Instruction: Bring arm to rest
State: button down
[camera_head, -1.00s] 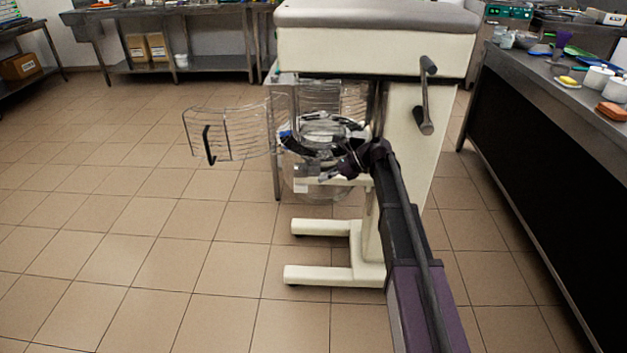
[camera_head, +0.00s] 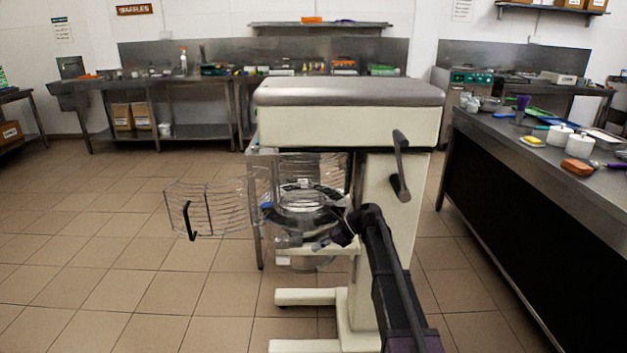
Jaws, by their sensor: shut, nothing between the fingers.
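My arm reaches up from the bottom right of the head view toward a cream floor-standing mixer (camera_head: 347,120). My gripper (camera_head: 318,244) is at the arm's far end, small and dark, in front of the mixer's bowl (camera_head: 304,205). It is shut and empty. I cannot tell whether it touches the bowl. The wire guard (camera_head: 202,208) with a black handle is swung out to the left of the bowl. The arm's elbow hides part of the mixer column.
A steel counter (camera_head: 560,170) with white tubs, an orange block and utensils stands on the right. A long steel bench (camera_head: 205,84) runs along the back wall, with cardboard boxes (camera_head: 122,117) beneath. The tiled floor on the left is clear.

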jog(key=s+d+f+n+t+h, duration=0.1)
jog(key=s+d+f+n+h, duration=0.35)
jog(key=s, duration=0.45)
jog(key=s+d+f+n+h, duration=0.1)
jog(key=s+d+n+h, duration=0.2)
jog(key=s+d+n, duration=0.45)
jog(key=s+d+f+n+t+h, duration=0.1)
jog(key=s+d+f+n+h, duration=0.25)
jog(key=s+n, duration=0.5)
notch_tip(320, 180, up, 21)
jog(key=s+m+p, duration=0.1)
jog(key=p, duration=1.9)
jog(key=shift+a+f, duration=0.15)
jog(key=shift+a, duration=0.1)
jog(key=shift+m, duration=0.25)
